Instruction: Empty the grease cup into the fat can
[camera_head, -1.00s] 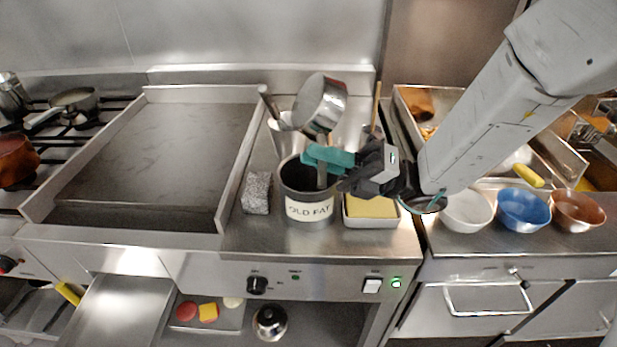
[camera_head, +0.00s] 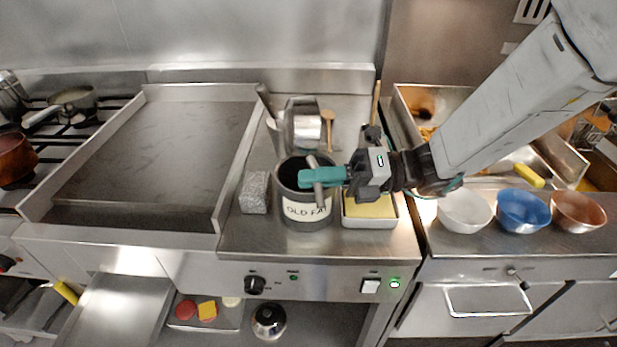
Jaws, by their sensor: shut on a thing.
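The grease cup (camera_head: 303,124) is a shiny steel cup with a bar handle. My gripper (camera_head: 313,178), with teal fingers, is shut on the cup's handle over the can's front right rim. The fingers and handle hide part of the can's opening. I cannot tell whether anything is flowing from the cup.
A grey scouring block (camera_head: 255,192) stands left of the can. A white tray with a yellow sponge (camera_head: 370,208) is close on the right, partly under my gripper. The griddle (camera_head: 155,150) lies left.

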